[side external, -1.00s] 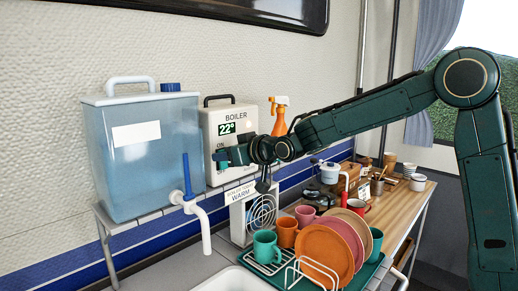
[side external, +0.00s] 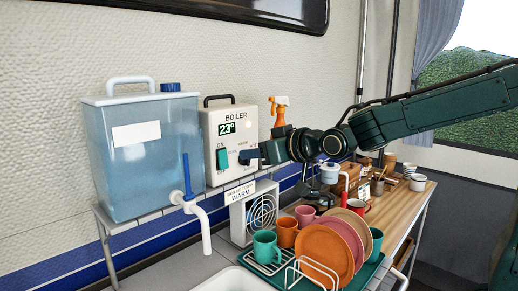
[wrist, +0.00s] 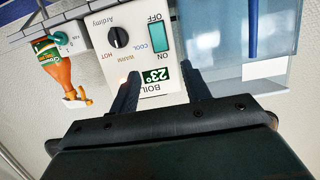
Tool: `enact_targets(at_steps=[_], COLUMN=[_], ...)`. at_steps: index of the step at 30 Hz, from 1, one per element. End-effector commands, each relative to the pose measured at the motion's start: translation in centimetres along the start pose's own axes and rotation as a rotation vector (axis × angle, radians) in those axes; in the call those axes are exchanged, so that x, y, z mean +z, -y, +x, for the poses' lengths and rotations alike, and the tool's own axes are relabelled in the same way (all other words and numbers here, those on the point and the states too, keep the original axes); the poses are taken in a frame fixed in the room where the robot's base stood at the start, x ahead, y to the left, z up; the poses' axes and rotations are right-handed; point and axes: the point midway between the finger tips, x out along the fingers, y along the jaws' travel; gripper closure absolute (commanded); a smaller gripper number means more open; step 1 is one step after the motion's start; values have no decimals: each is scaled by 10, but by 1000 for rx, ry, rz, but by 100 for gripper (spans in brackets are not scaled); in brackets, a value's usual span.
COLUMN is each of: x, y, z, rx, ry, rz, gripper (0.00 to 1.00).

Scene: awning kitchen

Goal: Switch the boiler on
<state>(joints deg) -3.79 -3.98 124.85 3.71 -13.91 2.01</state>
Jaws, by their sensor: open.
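The boiler (side external: 231,130) is a cream box on the shelf with a lit display reading 23°. Its green rocker switch (side external: 222,159) has ON above it in the side view. The wrist view is upside down and shows the switch (wrist: 160,37) between ON and OFF labels; which side is pressed I cannot tell. The black temperature knob (wrist: 118,37) sits beside it. My gripper (side external: 262,153) is open and empty, to the right of the switch in the side view. In the wrist view its fingers (wrist: 162,85) are spread either side of the display.
A water tank (side external: 145,160) with a tap stands left of the boiler. An orange spray bottle (side external: 279,117) stands to its right. Below are a small fan heater (side external: 262,212) and a dish rack with cups and plates (side external: 325,255).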

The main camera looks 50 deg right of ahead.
Motion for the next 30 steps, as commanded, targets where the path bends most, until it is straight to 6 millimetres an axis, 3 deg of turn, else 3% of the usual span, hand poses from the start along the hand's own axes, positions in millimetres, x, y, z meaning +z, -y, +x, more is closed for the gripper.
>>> enact_targets(at_steps=[7, 23, 30], x=[0, 0, 10], y=[0, 0, -3], z=[-20, -25, -41], rx=[0, 0, 3], ry=[-1, 2, 59], rz=[0, 0, 2], gripper=[53, 53, 53])
